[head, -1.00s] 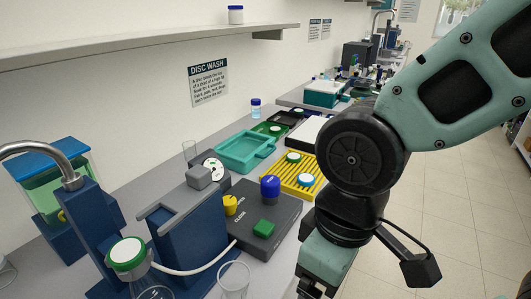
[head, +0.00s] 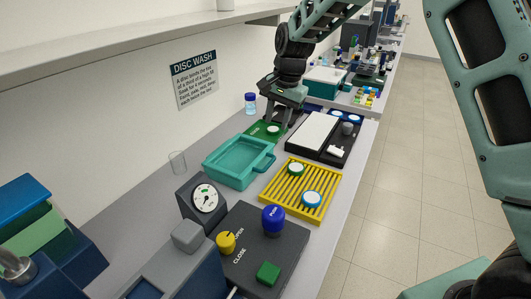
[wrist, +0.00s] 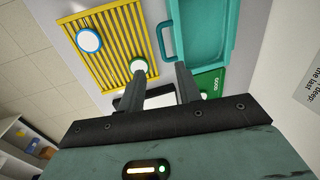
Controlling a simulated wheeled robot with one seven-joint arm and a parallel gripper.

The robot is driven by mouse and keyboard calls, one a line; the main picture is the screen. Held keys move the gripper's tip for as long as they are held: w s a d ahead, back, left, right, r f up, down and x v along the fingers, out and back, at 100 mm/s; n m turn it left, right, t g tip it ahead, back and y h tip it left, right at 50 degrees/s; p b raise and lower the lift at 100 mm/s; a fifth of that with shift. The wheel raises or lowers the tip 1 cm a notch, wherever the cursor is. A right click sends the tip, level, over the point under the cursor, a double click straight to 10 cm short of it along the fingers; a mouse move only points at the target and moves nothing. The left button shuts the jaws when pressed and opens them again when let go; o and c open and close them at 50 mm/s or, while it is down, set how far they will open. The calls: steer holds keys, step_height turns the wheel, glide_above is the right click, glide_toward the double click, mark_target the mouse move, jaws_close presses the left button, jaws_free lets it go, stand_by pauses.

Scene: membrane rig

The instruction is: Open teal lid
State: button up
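A teal box (head: 326,79) with a pale top stands on the farther bench beyond my arm; I cannot tell its lid from its body. A teal open tray (head: 235,177) with a handle lies on the near bench, and it also shows in the wrist view (wrist: 204,35). No separate teal lid can be made out. My gripper (head: 281,119) is low over the far part of the near bench, beside the green mat (head: 257,131). In the wrist view my gripper's fingers (wrist: 160,73) are apart with nothing held between them.
A yellow rack (head: 283,200) carries a green-rimmed disc (head: 296,168) and a blue-rimmed disc (head: 312,199). A black tray with a white pad (head: 312,133) lies right of my gripper. A dark control box (head: 245,262) with knobs stands nearer. The floor at right is clear.

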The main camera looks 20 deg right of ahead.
mark_target(266, 166)
steer(key=f+p, duration=0.1)
steer(key=f, duration=0.4)
steer(key=w+a+f+p, duration=0.1)
steer(key=f+p, duration=0.1)
steer(key=f, duration=0.4)
steer(key=w+a+f+p, duration=0.1)
steer(key=f+p, duration=0.1)
steer(key=f, duration=0.4)
steer(key=shift+w+a, duration=0.1)
jaws_close()
